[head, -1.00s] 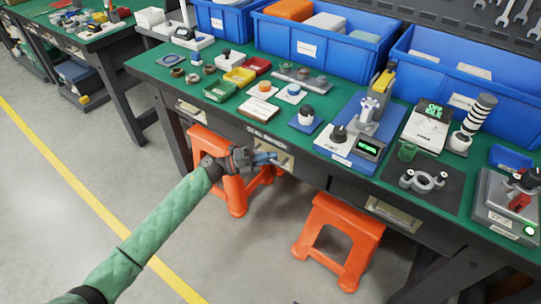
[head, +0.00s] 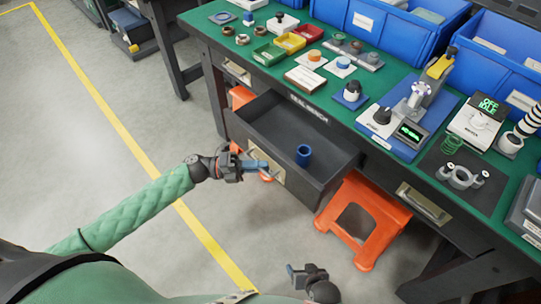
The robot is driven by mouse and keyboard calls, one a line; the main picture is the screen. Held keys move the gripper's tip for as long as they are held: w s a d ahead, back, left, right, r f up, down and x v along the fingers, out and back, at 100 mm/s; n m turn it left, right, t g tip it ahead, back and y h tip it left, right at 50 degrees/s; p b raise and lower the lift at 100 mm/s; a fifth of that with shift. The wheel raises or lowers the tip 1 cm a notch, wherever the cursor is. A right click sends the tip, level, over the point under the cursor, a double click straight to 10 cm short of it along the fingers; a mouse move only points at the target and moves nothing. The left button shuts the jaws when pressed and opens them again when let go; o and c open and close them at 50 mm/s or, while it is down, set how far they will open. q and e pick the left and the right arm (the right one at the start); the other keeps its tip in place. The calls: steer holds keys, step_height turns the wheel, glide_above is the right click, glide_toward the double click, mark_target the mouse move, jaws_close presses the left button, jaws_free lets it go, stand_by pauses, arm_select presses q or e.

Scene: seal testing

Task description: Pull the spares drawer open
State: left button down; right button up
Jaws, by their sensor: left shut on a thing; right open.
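The spares drawer (head: 280,122) is pulled well out from under the green bench. A blue ring-shaped cylinder (head: 303,155) stands inside it, towards its front right. My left gripper (head: 262,167) is at the drawer's front face, shut on the drawer handle (head: 277,173), which it partly hides. My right gripper (head: 298,275) is open and empty, low at the bottom of the view, over the floor and apart from the drawer.
The green bench (head: 213,34) carries small trays, fixtures and a test press (head: 410,115). Orange stools (head: 365,218) stand under the bench, one close to the drawer's right side. Another closed drawer (head: 424,203) is at right. Floor at left is clear.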

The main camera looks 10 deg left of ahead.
arm_select(q)
steer(key=shift+s+a, duration=0.45)
steer(key=shift+s, duration=0.15)
steer(key=c, duration=1.5)
jaws_free()
steer(key=s+a+f+b, duration=0.1)
steer(key=a, duration=0.6)
steer(key=shift+a, duration=0.35)
arm_select(e)
steer(key=shift+t, duration=0.3)
steer(key=f, duration=0.2)
steer(key=s+f, duration=0.1)
steer(key=f, duration=0.2)
steer(key=shift+s, duration=0.1)
